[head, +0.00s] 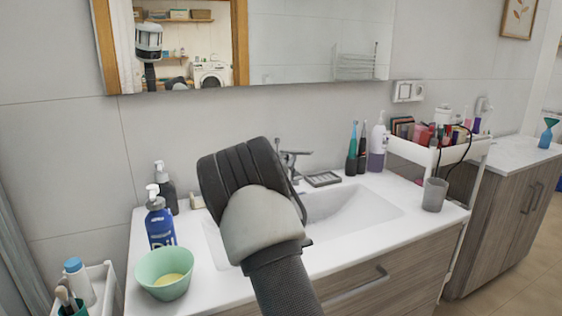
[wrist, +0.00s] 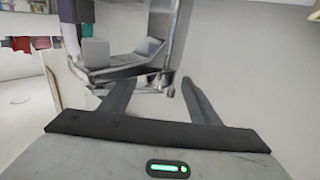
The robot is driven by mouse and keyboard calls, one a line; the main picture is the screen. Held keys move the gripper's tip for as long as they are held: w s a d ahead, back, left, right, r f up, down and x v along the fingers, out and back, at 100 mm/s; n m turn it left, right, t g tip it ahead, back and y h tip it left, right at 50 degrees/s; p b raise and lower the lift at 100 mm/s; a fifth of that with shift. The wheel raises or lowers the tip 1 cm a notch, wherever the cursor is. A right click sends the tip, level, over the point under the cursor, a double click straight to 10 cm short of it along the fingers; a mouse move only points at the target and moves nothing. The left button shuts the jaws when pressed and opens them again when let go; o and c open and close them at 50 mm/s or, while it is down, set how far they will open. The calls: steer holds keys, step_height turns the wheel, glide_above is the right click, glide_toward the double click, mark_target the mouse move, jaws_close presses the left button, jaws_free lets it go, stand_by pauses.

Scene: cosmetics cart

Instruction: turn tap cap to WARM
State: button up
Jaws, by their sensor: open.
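The metal tap (head: 293,157) stands at the back of the white sink, partly hidden behind my arm in the head view. In the wrist view, grey metal parts that look like the tap (wrist: 172,42) rise just beyond my fingertips. My gripper (wrist: 160,84) is open, its two fingers apart with nothing held between them. In the head view its fingers are hidden behind my wrist. I cannot make out a WARM mark or which way the cap is turned.
A blue pump bottle (head: 160,224), a dark pump bottle (head: 165,187) and a green bowl (head: 165,272) stand left of the basin. The wall and mirror (head: 300,45) are close behind.

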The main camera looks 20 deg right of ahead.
steer(key=shift+w+d, duration=0.4)
steer(key=shift+w, duration=0.15)
